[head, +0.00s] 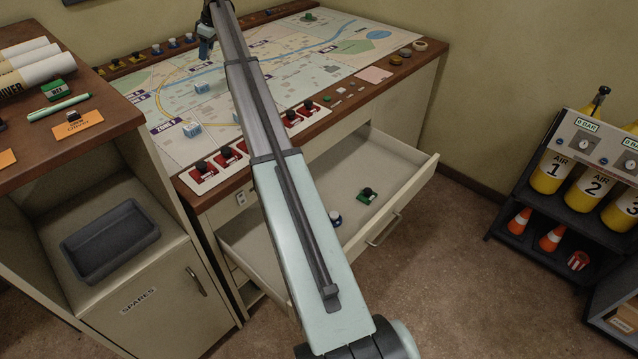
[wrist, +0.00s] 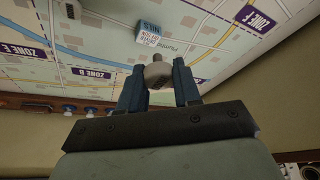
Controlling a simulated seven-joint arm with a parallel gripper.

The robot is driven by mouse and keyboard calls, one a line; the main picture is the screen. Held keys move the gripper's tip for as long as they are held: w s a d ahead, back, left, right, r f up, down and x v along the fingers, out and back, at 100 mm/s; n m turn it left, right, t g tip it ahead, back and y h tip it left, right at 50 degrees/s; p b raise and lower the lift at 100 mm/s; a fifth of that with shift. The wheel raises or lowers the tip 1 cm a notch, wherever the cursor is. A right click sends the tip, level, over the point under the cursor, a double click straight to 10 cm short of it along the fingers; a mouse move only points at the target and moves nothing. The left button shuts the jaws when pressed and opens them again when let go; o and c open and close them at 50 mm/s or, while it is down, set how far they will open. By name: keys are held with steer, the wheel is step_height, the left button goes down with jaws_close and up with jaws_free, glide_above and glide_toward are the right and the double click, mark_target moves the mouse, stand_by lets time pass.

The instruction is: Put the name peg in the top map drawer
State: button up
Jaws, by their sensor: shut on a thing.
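The top map drawer (head: 408,197) under the map table is pulled open. A green piece with a black knob (head: 367,195) lies inside it, and a white and blue piece (head: 335,219) shows beside my arm. My gripper (head: 206,42) is over the far left part of the map, well away from the drawer. In the wrist view its blue fingers (wrist: 159,82) are shut on a small grey, rounded piece with a knob (wrist: 157,71). It looks like a peg; no name on it can be read. In the head view the gripper hides most of it.
The map table (head: 330,75) carries several small blocks, one near the gripper in the wrist view (wrist: 148,36). Red-based pegs (head: 223,155) line its front edge; more pegs line the back. A cabinet with a grey tray (head: 110,240) stands left. My arm crosses above the drawer.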

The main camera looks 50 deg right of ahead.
steer(key=s+d, duration=0.6)
steer(key=d, duration=0.1)
steer(key=s+d, duration=0.7)
steer(key=n, duration=0.1)
glide_above(381, 167)
steer(key=d, duration=0.1)
steer(key=shift+s+f, duration=0.15)
steer(key=shift+f, duration=6.8)
steer(key=shift+s+f, duration=0.15)
steer(key=shift+f, duration=6.8)
steer(key=shift+s+f, duration=0.15)
steer(key=shift+f, duration=6.8)
steer(key=shift+f, duration=0.15)
steer(key=o, duration=1)
